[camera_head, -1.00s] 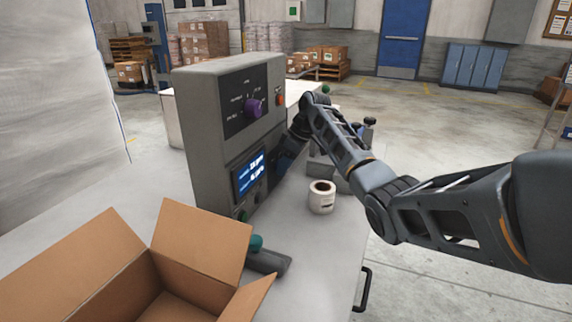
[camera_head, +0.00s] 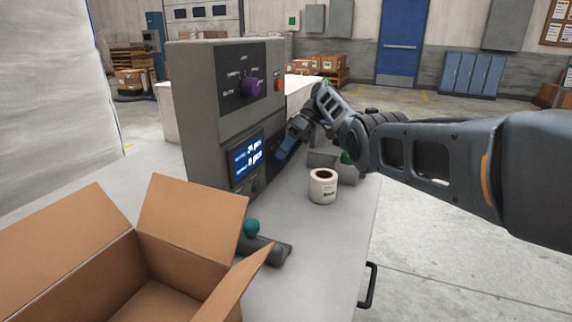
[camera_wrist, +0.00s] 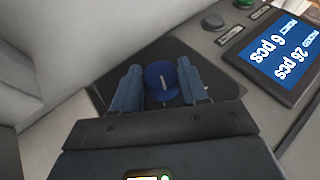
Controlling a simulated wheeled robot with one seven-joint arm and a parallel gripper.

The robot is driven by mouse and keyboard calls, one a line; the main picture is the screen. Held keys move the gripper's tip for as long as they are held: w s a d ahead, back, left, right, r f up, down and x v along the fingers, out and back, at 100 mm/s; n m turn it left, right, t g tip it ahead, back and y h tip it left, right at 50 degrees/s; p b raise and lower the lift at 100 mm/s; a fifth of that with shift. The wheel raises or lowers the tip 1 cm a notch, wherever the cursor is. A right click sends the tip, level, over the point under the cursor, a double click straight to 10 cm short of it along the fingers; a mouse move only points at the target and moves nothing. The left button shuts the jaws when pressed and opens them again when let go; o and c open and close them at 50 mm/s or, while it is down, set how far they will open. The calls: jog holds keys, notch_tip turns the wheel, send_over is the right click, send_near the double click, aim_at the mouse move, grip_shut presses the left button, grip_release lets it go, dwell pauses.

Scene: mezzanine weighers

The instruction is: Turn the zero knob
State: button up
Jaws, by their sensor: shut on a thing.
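The blue round knob (camera_wrist: 161,84) with a pale pointer line sits on a dark panel plate in the wrist view; I take it as the zero knob. My gripper (camera_wrist: 163,88) has one blue finger on each side of it and is shut on it. In the head view my gripper (camera_head: 285,149) is at the right part of the grey weigher console (camera_head: 212,125), right of the lit display (camera_head: 247,158), and hides the knob. The display, also in the wrist view (camera_wrist: 281,58), shows counts in pcs.
A purple knob (camera_head: 251,88) and an orange switch (camera_head: 279,85) are higher on the console. A white label roll (camera_head: 323,188) and a dark tool (camera_head: 264,252) with a teal part stand on the bench. An open cardboard box (camera_head: 195,225) fills the front left.

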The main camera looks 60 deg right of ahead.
jog(key=shift+y+b, duration=0.5)
jog(key=shift+b, duration=0.7)
jog(key=o, duration=1)
jog(key=shift+o, duration=0.2)
jog(key=shift+r, duration=0.35)
jog(key=s+d+r+p, duration=0.5)
jog(key=s+r+p, duration=0.5)
jog(key=p, duration=0.1)
jog(key=shift+s+d+r, duration=0.15)
jog(key=shift+s, duration=0.05)
